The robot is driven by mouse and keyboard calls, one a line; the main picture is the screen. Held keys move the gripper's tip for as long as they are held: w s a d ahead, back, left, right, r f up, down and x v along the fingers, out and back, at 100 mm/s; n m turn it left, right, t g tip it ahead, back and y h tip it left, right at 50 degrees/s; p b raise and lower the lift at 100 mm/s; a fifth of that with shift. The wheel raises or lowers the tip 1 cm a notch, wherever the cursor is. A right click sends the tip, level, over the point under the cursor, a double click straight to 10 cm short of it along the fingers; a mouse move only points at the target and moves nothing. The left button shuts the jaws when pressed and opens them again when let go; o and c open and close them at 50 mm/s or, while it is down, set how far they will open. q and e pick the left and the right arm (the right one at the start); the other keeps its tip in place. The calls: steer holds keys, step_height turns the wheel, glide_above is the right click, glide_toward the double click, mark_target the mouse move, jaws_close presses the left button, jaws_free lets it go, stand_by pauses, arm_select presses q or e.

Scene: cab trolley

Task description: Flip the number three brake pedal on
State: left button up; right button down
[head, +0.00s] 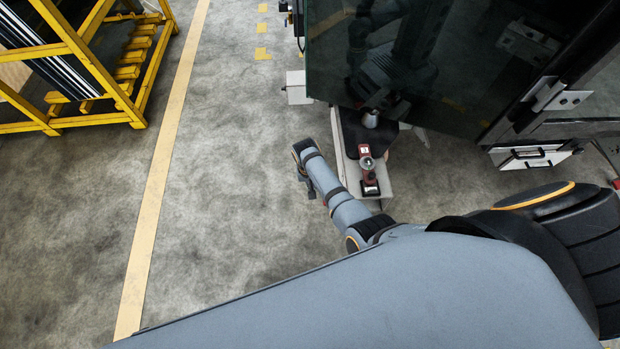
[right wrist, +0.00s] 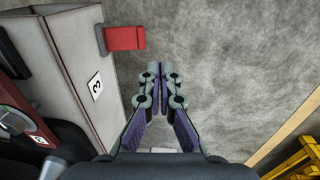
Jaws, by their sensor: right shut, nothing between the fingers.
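The number three brake pedal (right wrist: 124,37) is a flat red tab in the right wrist view. It sticks out from the edge of the light grey trolley beam (right wrist: 75,50), beyond a white label with a 3 (right wrist: 95,86). My right gripper (right wrist: 158,72) is shut and empty. Its fingertips appear to the right of the pedal and a little lower in the picture, apart from it. In the head view my arm reaches beside the trolley (head: 385,183) and hides most of the gripper. My left gripper is not in view.
A red power tool (head: 368,170) stands on the trolley. A large dark glass panel (head: 410,60) rises above it. A yellow rack (head: 100,70) stands at the far left. The concrete floor between the rack and my arm is clear, crossed by a yellow line (head: 165,170).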

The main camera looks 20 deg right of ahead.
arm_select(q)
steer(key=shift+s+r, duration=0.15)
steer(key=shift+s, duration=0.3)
arm_select(e)
steer(key=shift+w+a+r, duration=0.1)
steer(key=shift+a+r, duration=0.1)
steer(key=shift+r, duration=0.35)
steer(key=shift+a+r, duration=0.2)
steer(key=shift+r, duration=0.3)
steer(key=s+d+f+n, duration=0.1)
steer(key=s+d+f, duration=0.3)
steer(key=s+f, duration=0.7)
steer(key=s+d+f+n, duration=0.2)
steer(key=s+d+f, duration=0.2)
steer(key=s+f, duration=0.7)
steer(key=s+d+t, duration=0.1)
steer(key=s+d, duration=0.3)
steer(key=s, duration=1)
arm_select(q)
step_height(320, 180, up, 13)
steer(key=p, duration=1.3)
arm_select(e)
step_height(320, 180, up, 12)
steer(key=shift+d+r+n, duration=0.15)
steer(key=shift+r+n, duration=0.1)
steer(key=shift+n, duration=0.05)
steer(key=shift+s, duration=0.1)
